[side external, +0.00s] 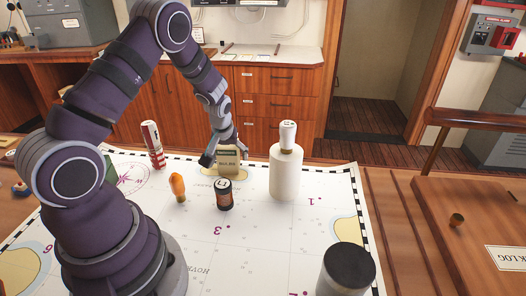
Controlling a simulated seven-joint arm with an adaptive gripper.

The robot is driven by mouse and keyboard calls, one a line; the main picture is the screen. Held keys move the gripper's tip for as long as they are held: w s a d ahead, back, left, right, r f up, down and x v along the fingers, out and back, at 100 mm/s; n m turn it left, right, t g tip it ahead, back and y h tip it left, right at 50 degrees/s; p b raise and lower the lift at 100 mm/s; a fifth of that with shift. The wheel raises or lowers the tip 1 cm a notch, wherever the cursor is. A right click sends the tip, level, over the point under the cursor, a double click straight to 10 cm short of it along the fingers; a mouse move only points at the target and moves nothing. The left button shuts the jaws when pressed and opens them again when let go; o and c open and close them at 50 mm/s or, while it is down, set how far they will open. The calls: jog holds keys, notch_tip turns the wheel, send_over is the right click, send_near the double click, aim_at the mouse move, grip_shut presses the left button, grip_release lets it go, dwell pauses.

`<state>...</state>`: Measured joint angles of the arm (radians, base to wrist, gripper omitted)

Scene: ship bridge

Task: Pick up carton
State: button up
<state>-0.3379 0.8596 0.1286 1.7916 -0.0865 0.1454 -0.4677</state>
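A small tan carton (228,162) with a dark green top band and printed lettering stands upright on the chart-covered table, near its far side. My gripper (224,154) is low at the carton, pointing down. Its fingers are spread apart, with one dark finger left of the carton and the other by its upper right edge. A small gap seems to show at the left finger. Whether either finger touches the carton is too small to tell.
A dark can with an orange label (224,195) stands just in front of the carton. A white bottle (285,172) stands to its right. An orange-handled object (178,187) and a red-and-white can (153,146) are to the left. A black-lidded jar (347,270) is at front right.

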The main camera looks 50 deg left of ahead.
jog(key=c, duration=0.7)
